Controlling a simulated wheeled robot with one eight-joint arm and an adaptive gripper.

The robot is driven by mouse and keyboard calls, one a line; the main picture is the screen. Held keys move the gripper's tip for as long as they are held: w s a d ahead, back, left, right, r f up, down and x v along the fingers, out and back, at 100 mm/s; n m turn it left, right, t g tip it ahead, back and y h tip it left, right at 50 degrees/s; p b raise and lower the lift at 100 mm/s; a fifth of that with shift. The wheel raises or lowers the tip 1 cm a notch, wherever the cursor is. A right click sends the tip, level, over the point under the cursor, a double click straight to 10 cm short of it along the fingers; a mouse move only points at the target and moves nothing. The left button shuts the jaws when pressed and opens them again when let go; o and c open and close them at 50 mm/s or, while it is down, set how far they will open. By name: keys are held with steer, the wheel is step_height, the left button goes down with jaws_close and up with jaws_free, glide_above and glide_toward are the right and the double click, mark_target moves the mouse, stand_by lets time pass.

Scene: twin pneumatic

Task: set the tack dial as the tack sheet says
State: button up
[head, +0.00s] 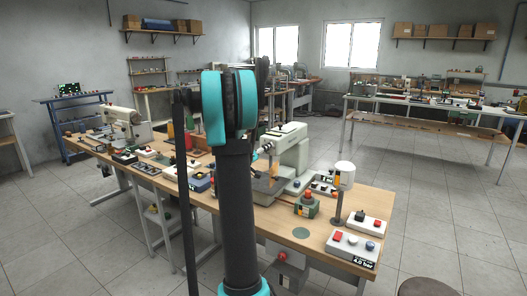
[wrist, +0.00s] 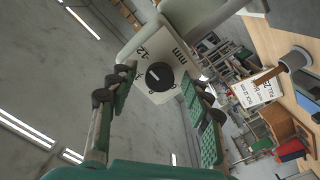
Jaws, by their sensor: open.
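The tack dial is a round black knob (wrist: 159,76) on a pale panel (wrist: 190,50) in the wrist view. The panel carries printed marks, among them "12" and "mm". The knob's pointer setting is too small to read. My gripper (wrist: 161,74) is open, with one green-padded finger on each side of the knob. I cannot tell whether either finger touches it. A white sheet with printed lines (wrist: 257,87) stands to the right; its text is tilted and only partly legible. In the head view, my arm hides the gripper and the dial.
In the head view, a pale sewing machine (head: 290,150) stands on the wooden bench (head: 290,229), partly behind my arm. A white lamp-like post (head: 344,177) and a button box (head: 353,247) are at right. Another sewing machine (head: 124,116) is at left. Open floor lies right of the bench.

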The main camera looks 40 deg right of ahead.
steer(key=shift+a, duration=0.1)
steer(key=v, duration=1.1)
steer(key=shift+s+a, duration=0.2)
steer(key=shift+a, duration=0.15)
steer(key=s+a+f+n+g+y, duration=0.1)
steer(key=s+a+f+y, duration=0.4)
steer(key=a, duration=0.5)
steer(key=s+a+f+n+y, duration=0.3)
steer(key=s+a+f+y, duration=0.3)
steer(key=s+a+f, duration=0.3)
steer(key=s+a+f+n+g+y, duration=0.1)
steer(key=s+a+f+y, duration=0.4)
steer(key=a, duration=0.7)
steer(key=s+f+n, duration=0.1)
steer(key=s+f, duration=0.1)
steer(key=s, duration=0.2)
steer(key=shift+s+a+f+g+y, duration=0.25)
steer(key=shift+a+f+g+y, duration=0.05)
steer(key=shift+a+f, duration=0.1)
